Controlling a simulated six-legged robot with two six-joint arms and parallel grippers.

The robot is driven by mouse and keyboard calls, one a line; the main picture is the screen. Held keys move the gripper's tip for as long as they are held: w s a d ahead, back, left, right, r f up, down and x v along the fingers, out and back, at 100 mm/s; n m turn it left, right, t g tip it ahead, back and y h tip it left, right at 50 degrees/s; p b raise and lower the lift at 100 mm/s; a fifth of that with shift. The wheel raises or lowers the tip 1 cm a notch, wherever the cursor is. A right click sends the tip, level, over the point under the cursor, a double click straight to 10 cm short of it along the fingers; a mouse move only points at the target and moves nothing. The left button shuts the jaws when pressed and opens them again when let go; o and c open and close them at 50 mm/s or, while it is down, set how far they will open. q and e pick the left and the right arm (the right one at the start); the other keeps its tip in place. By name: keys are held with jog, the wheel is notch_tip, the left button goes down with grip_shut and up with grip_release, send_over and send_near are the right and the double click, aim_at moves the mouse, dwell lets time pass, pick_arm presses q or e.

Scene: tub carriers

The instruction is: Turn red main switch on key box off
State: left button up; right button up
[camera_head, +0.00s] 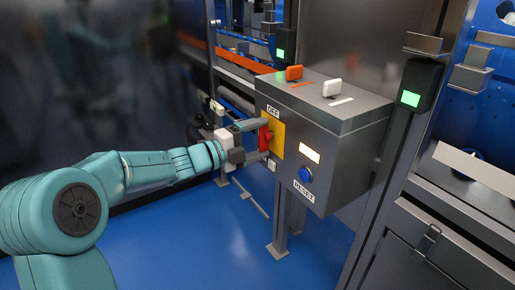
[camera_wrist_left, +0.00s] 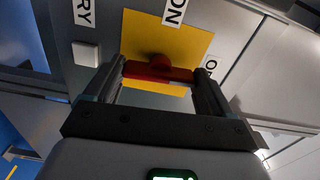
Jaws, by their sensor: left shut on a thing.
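The red main switch (camera_head: 265,140) sits on a yellow plate (camera_head: 278,143) on the front of the grey key box (camera_head: 342,160). My left gripper (camera_head: 257,129) is at the switch, shut on its red handle. In the left wrist view the handle (camera_wrist_left: 158,72) lies crosswise between the two fingers. There an ON label (camera_wrist_left: 174,11) is above the handle, and a partly hidden label starting with O (camera_wrist_left: 208,70) is near its right end. In the head view an OFF label (camera_head: 272,111) is above the switch. My right gripper is not in view.
A dark post with a green light (camera_head: 411,98) is at right. Blue floor is open below.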

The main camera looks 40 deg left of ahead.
pick_arm(q)
jog(key=shift+m+b, duration=0.3)
jog(key=shift+m, duration=0.1)
jog(key=o, duration=0.9)
jog(key=p+v, duration=0.3)
jog(key=v, duration=1.3)
jog(key=shift+s+a, duration=0.1)
jog(key=shift+s, duration=0.05)
jog(key=shift+f, duration=0.1)
